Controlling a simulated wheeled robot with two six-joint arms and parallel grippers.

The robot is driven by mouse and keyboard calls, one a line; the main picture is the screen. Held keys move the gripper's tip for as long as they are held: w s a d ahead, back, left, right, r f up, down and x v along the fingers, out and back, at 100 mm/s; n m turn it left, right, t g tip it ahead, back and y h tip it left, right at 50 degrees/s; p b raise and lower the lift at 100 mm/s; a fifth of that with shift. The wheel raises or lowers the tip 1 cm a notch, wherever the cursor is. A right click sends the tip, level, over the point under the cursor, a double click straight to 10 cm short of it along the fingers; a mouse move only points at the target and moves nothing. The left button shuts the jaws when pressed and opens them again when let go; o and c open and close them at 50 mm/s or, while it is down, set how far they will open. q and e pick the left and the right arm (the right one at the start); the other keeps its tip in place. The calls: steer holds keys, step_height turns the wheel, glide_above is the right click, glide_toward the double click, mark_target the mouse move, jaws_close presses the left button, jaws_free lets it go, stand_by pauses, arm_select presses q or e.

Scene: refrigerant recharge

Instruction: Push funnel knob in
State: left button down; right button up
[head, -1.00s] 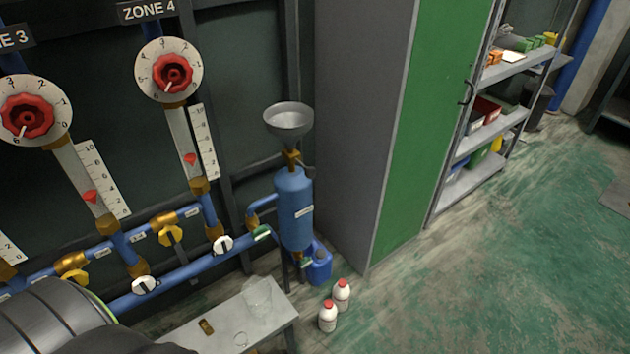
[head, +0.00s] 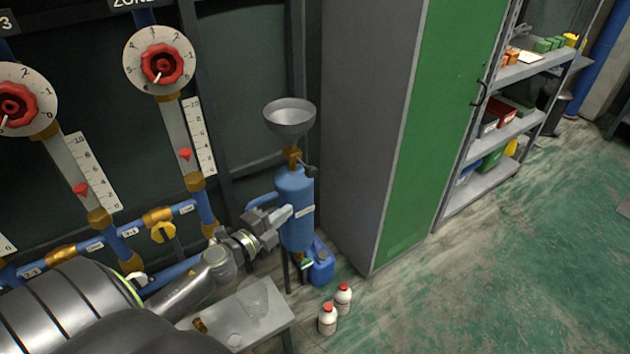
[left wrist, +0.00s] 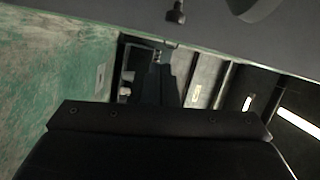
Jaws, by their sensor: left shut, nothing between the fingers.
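The grey metal funnel (head: 290,117) stands on top of the blue tank (head: 296,240) in the head view. A brass fitting (head: 292,157) joins them, with a small dark knob or lever (head: 310,170) at its right side. My left gripper (head: 286,213) is shut and empty, below the funnel and fitting. Its tips overlap the left side of the tank in the picture; I cannot tell whether they touch it. My right gripper is not in view.
A grey and green cabinet (head: 370,130) stands close to the tank's right. A small bench (head: 262,325) stands below my arm. Red-capped bottles (head: 328,320) and a blue canister (head: 320,265) are on the floor.

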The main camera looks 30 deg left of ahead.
mark_target(304, 166)
arm_select(q)
steer(key=shift+w+d+r+m+h, duration=0.25)
steer(key=shift+d+r+m+h, duration=0.4)
steer(key=shift+r+m, duration=0.3)
steer(key=w+a, duration=0.2)
steer(key=w, duration=0.9)
steer(key=shift+w+f, duration=0.25)
steer(key=shift+a, duration=0.1)
